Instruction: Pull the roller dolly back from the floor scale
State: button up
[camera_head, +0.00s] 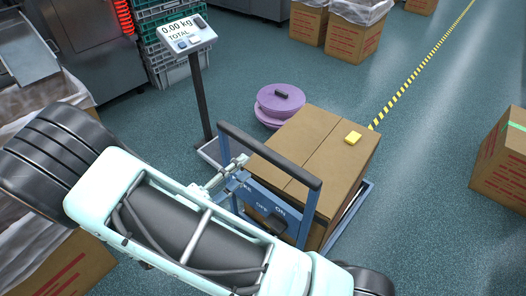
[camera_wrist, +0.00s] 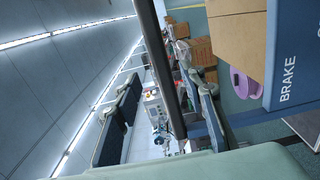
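The roller dolly (camera_head: 345,222) has a blue frame, a dark upright handle (camera_head: 270,150) and a panel (camera_head: 262,205) with brake markings. It carries a large cardboard box. The floor scale's display (camera_head: 186,38) reads 0.00 kg on a post; a pale edge of its platform (camera_head: 209,152) shows left of the dolly, the rest hidden. My gripper (camera_head: 226,176) is at the handle's left side. In the wrist view my gripper (camera_wrist: 163,115) has its fingers spread apart, with the dark handle bar (camera_wrist: 165,70) between them in the picture. I cannot tell whether they touch it.
A cardboard box (camera_head: 300,160) with a yellow item (camera_head: 353,138) rides on the dolly. Purple discs (camera_head: 280,104) lie behind it. Green crates (camera_head: 172,60) and machinery stand back left. A carton (camera_head: 503,160) is at right. Floor between dolly and carton is clear.

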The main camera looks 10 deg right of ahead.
aim_at(260, 154)
jog(key=b+x, duration=0.1)
jog(key=x, duration=0.8)
jog(key=shift+w+d, duration=0.1)
jog(key=shift+d, duration=0.05)
grip_shut()
